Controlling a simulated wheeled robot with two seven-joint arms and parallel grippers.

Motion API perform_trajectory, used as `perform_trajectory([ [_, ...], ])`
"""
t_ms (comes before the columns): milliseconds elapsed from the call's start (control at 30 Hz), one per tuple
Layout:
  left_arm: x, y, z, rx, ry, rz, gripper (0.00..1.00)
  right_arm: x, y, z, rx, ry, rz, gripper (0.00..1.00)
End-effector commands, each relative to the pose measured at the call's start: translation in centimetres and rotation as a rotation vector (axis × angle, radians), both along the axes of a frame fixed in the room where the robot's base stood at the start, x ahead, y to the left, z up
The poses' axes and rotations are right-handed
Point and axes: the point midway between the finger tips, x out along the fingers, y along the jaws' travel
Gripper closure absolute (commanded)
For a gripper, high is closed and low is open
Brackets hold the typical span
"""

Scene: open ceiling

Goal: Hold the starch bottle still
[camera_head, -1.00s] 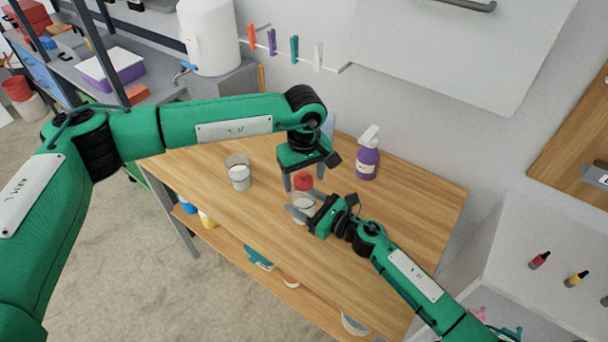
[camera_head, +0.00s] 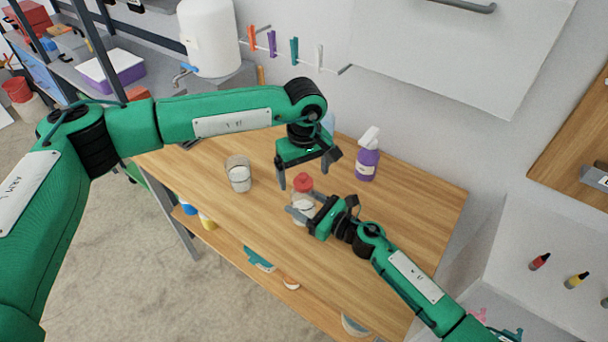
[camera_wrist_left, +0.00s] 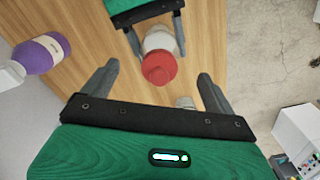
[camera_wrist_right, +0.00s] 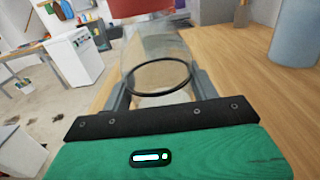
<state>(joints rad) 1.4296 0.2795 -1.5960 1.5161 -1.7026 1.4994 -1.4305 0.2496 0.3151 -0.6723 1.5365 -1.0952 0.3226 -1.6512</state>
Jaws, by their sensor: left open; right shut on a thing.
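The starch bottle (camera_head: 303,207) is clear with whitish contents and a red cap (camera_head: 303,182), and stands upright on the wooden table. My right gripper (camera_head: 300,211) is shut on its body from the right; the right wrist view shows the clear bottle (camera_wrist_right: 160,62) with a dark ring between the fingers. My left gripper (camera_head: 304,181) is above the cap, pointing down, with its fingers open. In the left wrist view the red cap (camera_wrist_left: 159,67) lies ahead of the open fingers, apart from both.
A glass jar (camera_head: 239,178) with whitish contents stands left of the bottle. A purple spray bottle (camera_head: 367,160) stands at the back right. The wooden table (camera_head: 400,215) is clear to the right and front.

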Motion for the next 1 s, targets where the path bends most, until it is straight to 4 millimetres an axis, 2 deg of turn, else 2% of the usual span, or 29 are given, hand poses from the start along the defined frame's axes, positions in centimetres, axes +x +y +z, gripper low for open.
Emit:
perform_trajectory([
  [600,0.0,0.0,3.7,0.0,-0.001,-0.001,0.1,0.0,0.0,0.0,0.0,0.0,0.0,0.67],
  [900,0.0,0.0,4.1,0.0,0.0,0.0,0.1,0.0,0.0,0.0,0.0,0.0,0.0,0.67],
  [933,0.0,0.0,4.1,0.0,0.0,0.0,0.1,0.0,0.0,0.0,0.0,0.0,0.0,0.36],
  [1000,0.0,0.0,4.1,0.0,0.0,0.0,0.1,0.0,0.0,0.0,0.0,0.0,0.0,0.23],
])
